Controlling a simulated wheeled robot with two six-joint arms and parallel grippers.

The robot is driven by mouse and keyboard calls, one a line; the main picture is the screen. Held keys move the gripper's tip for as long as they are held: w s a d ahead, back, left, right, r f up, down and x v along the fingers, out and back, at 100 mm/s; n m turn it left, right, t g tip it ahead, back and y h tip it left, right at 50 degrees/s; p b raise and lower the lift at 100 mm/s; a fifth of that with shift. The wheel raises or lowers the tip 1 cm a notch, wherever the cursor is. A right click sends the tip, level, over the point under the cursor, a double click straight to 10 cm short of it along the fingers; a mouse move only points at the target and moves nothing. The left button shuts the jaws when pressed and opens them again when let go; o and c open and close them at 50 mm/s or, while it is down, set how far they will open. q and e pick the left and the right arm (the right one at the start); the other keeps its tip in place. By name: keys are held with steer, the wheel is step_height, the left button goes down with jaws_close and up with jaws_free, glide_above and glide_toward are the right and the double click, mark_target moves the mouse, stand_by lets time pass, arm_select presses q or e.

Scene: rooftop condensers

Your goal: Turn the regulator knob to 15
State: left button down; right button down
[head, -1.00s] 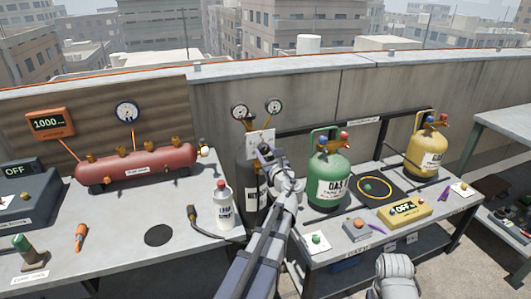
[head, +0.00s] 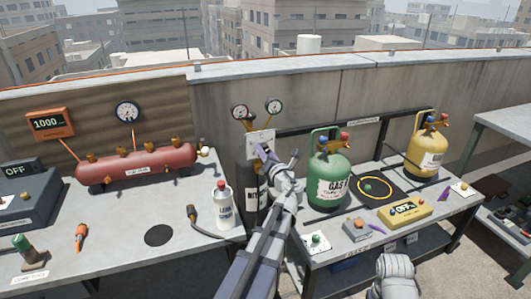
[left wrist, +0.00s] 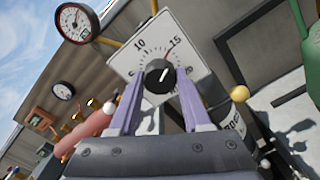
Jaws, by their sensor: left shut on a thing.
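The regulator's black knob (left wrist: 158,74) sits on a white dial plate (left wrist: 128,62) marked 5, 10 and 15. A white line on the knob points up and slightly right, roughly toward the 15; its exact reading is hard to tell. A short red mark lies by the 15. My left gripper (left wrist: 156,80) is shut on the knob, its purple fingers on either side. In the head view the plate (head: 260,138) is above the dark nitrogen cylinder (head: 250,185), and my left gripper (head: 264,150) partly covers it. The knob is hidden there.
Two gauges (head: 240,112) stand above the plate. A white bottle (head: 223,208) and red tank (head: 137,165) are on the left bench. A green gas cylinder (head: 328,180) stands close to the right of my left arm. A wall is behind.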

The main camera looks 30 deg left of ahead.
arm_select(q)
steer(key=shift+s+m, duration=0.15)
steer(key=shift+m, duration=0.25)
steer(key=shift+c, duration=1.8)
jaws_free()
steer(key=shift+d, duration=0.1)
steer(key=v, duration=0.7)
steer(key=shift+s+d, duration=0.2)
